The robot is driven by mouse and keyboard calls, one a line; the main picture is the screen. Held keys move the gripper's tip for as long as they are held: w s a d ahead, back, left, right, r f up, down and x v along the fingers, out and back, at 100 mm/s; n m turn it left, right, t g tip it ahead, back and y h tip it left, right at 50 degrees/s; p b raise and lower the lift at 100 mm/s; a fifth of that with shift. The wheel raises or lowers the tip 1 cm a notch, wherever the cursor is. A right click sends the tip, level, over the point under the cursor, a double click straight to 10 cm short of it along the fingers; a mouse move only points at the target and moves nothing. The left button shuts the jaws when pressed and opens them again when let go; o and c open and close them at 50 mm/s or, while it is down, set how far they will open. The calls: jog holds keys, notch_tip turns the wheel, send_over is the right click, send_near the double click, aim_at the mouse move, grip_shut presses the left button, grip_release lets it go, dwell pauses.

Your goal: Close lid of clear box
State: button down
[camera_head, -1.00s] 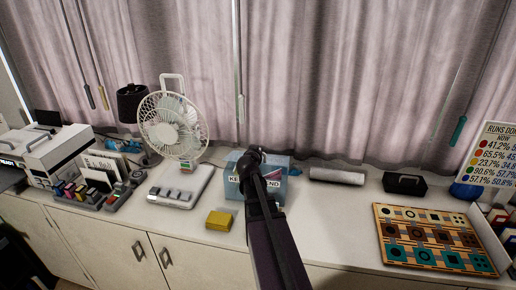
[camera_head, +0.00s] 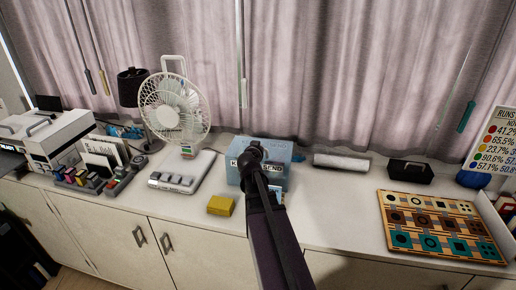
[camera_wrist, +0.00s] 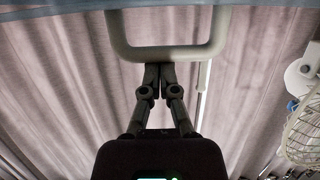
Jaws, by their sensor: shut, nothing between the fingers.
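The clear box (camera_head: 275,182), tinted blue with a white label on its front, stands on the counter right of the fan. A bluish lid panel (camera_head: 278,150) shows over its top; I cannot tell whether it sits fully flush. My gripper (camera_wrist: 152,70) is shut and empty. In the wrist view its fingertips are at a grey U-shaped handle (camera_wrist: 170,53), which adjoins a bluish edge at the top of the picture; contact is not clear. In the head view my wrist and arm hide part of the box front and the fingertips.
The fan (camera_head: 174,108) stands left of the box. A yellow block (camera_head: 220,205) lies at the front left. A white roll (camera_head: 341,162), a black case (camera_head: 410,171) and a patterned board (camera_head: 428,225) are to the right. Curtains hang behind; counter between box and board is clear.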

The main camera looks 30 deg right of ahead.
jog(key=shift+r, duration=0.15)
jog(key=shift+s+a+r+p, duration=0.1)
jog(key=shift+a+r+p, duration=0.05)
jog(key=shift+r+p, duration=0.8)
jog(key=shift+s+a+r+p, duration=0.1)
jog(key=shift+r+p, duration=0.75)
jog(key=shift+p, duration=0.2)
jog(key=s+a+f+b, duration=0.4)
jog(key=f+b, duration=0.3)
jog(key=shift+s+a+f, duration=0.2)
jog(key=shift+s+a, duration=0.15)
jog(key=shift+a, duration=0.05)
